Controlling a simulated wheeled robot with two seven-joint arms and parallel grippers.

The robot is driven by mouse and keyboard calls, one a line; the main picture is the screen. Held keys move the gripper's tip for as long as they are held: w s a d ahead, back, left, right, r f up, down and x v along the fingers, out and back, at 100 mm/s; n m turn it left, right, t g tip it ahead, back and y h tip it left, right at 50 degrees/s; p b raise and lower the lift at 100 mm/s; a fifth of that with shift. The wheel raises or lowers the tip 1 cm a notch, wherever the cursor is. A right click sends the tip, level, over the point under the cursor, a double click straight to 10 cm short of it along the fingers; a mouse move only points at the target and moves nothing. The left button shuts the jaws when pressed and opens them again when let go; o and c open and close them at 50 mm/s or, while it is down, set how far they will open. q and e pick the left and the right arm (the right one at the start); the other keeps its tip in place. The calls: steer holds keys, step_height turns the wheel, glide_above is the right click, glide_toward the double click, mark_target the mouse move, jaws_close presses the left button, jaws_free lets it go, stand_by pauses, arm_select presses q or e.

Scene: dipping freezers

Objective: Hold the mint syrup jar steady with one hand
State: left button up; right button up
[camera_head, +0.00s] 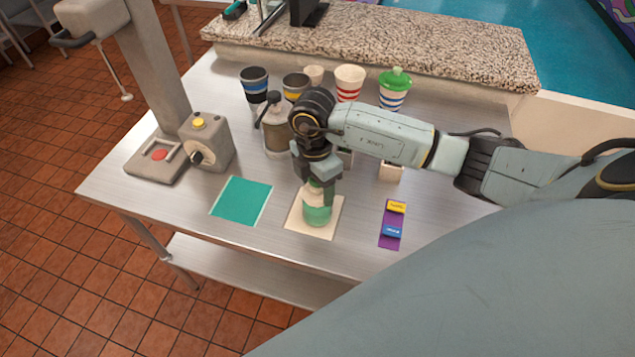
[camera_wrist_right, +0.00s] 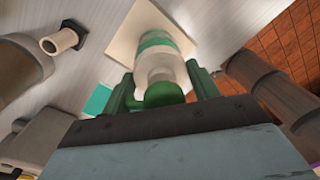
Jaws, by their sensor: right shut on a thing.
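The mint syrup jar (camera_head: 316,214), pale with a green band and green contents, stands upright on a cream square mat (camera_head: 297,222) on the steel table. My right gripper (camera_head: 319,186) comes down from above and is shut on the jar's upper part. In the right wrist view the jar (camera_wrist_right: 157,48) sits between the two green fingers of my right gripper (camera_wrist_right: 163,88), its green top closest to the camera. The fingers and wrist hide part of the jar's top in the head view. My left gripper is not in view.
A teal mat (camera_head: 241,200) lies left of the jar, and a purple strip (camera_head: 390,240) with yellow and blue pieces lies right. A grey machine (camera_head: 205,145) stands at the left. A pump bottle (camera_head: 277,135) and several striped cups (camera_head: 348,84) stand behind. The front edge is close.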

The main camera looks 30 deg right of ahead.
steer(key=o, duration=1.2)
steer(key=shift+r, duration=0.1)
steer(key=r, duration=0.8)
steer(key=w+r, duration=0.1)
steer(key=r, duration=0.4)
steer(key=shift+r+b, duration=0.1)
steer(key=shift+b, duration=0.25)
